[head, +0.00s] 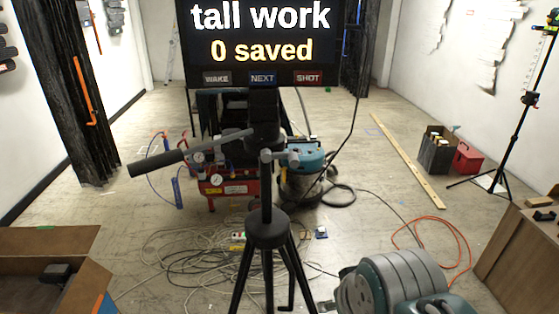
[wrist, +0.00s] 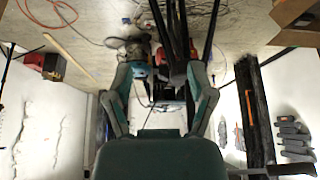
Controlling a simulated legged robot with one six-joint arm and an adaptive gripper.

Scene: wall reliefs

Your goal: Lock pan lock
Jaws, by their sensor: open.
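A black tripod (head: 268,232) stands upright in the middle of the head view. Its pan head (head: 265,125) carries a long dark handle (head: 160,160) pointing left. A small grey lever with a round end (head: 267,156) sits on the column below the head; it may be the pan lock, but I cannot tell its setting. In the wrist view, which looks upside down, my gripper (wrist: 160,72) is open with its teal fingers spread and nothing held. Tripod legs (wrist: 176,30) show beyond the fingers. A dark handle (wrist: 291,169) lies at lower right.
A screen (head: 262,45) reading "tall work, 0 saved" stands behind the head. A red compressor (head: 222,187) and a teal vacuum (head: 303,170) stand behind the tripod. Cables (head: 190,250) cover the floor. A cardboard box (head: 85,280) is at left, a wooden crate (head: 520,255) at right.

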